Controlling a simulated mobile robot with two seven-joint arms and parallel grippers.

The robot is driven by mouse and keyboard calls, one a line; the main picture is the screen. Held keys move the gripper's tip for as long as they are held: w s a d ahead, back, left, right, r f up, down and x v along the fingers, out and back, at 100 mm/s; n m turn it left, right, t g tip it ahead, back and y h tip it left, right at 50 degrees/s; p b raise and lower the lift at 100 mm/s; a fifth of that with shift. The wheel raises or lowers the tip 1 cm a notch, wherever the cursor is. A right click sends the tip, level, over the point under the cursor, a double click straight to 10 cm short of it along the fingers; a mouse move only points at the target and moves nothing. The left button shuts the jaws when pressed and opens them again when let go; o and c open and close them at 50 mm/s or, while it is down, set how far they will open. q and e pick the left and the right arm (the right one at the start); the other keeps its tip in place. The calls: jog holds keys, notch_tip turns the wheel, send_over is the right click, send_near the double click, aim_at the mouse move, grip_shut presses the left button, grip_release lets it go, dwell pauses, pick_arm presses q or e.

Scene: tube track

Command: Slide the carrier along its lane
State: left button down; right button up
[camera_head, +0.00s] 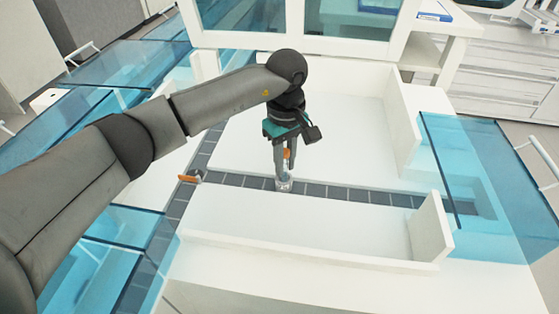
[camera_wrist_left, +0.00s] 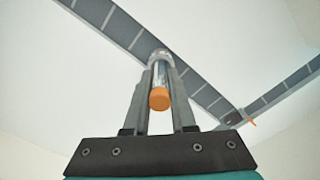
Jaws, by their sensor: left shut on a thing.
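The carrier (camera_head: 284,186) is a small pale puck holding an upright clear tube with an orange cap (camera_head: 287,153). It sits on the dark grey segmented lane (camera_head: 340,193) that crosses the white deck. My left gripper (camera_head: 283,172) reaches down from above and is shut on the carrier's tube. In the left wrist view the tube's orange cap (camera_wrist_left: 159,98) shows between the two fingers, with the pale carrier (camera_wrist_left: 159,57) at their tips on the lane (camera_wrist_left: 205,98). The fingers partly hide the tube. My right gripper is not in view.
A small orange-and-grey piece (camera_head: 191,176) stands where the lane meets another lane at the left; it shows in the left wrist view (camera_wrist_left: 248,119). The lane to the right looks clear, passing a white upright panel (camera_head: 430,228) and running under a clear blue cover (camera_head: 490,190).

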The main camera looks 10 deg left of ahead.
pick_arm(q)
jog(key=shift+w+d+b, duration=0.15)
jog(key=shift+d+b, duration=0.5)
jog(key=shift+d, duration=1.55)
jog(key=shift+w+d+b, duration=0.1)
jog(key=shift+d+b, duration=0.5)
jog(key=shift+d, duration=1.6)
jog(key=c, duration=0.7)
grip_release()
jog(key=shift+o, duration=0.2)
jog(key=shift+r, duration=0.1)
